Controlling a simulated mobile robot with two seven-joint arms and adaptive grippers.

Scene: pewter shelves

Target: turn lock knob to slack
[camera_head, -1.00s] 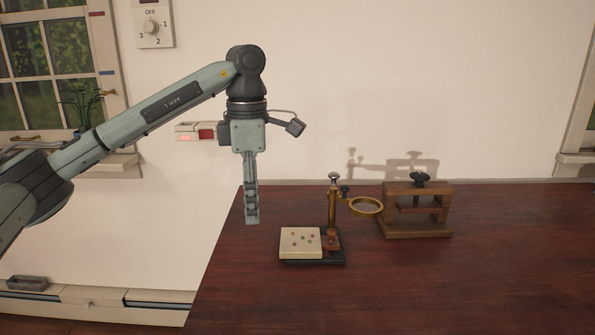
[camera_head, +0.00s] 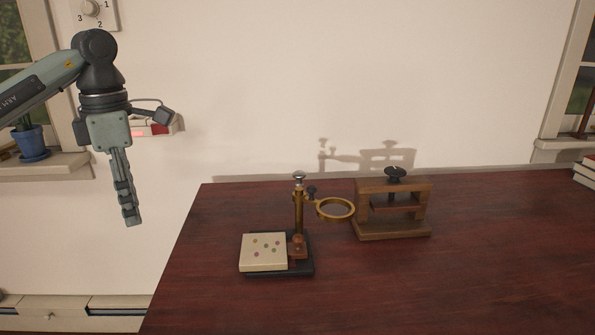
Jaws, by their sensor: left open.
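A brass post stand (camera_head: 299,212) stands on a dark base on the table, with a silver knob (camera_head: 299,176) on top. A small black knob (camera_head: 311,190) sits at the clamp where the brass ring (camera_head: 336,208) joins the post. Which of these is the lock knob I cannot tell. A cream block with coloured dots (camera_head: 263,250) lies on the base. My left gripper (camera_head: 131,221) points down, left of the table edge and well apart from the stand. It is open and empty, its fingers seen nearly edge-on. My right gripper is out of view.
A wooden press (camera_head: 393,228) with a black top knob (camera_head: 395,173) stands right of the ring. Books (camera_head: 586,171) lie at the table's right edge. A numbered wall dial (camera_head: 91,9) is at upper left.

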